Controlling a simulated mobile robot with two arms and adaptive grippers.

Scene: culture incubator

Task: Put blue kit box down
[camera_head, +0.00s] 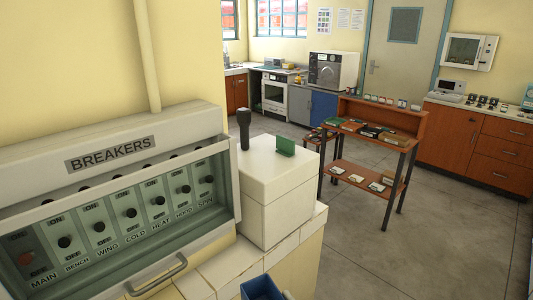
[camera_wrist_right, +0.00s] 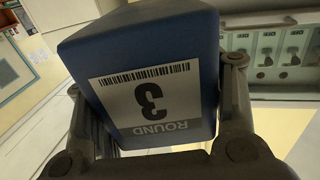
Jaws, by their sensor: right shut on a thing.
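The blue kit box (camera_wrist_right: 207,40) fills the middle of the right wrist view. In the head view only part of the blue kit box (camera_head: 262,287) shows at the bottom edge, in front of the tiled ledge. Whether its underside touches anything is hidden. My left gripper is not in view.
A breaker panel (camera_head: 110,155) with a handle stands at left. Beyond are open floor, a two-level wooden shelf table (camera_head: 349,106) with items, and wooden cabinets (camera_head: 447,137).

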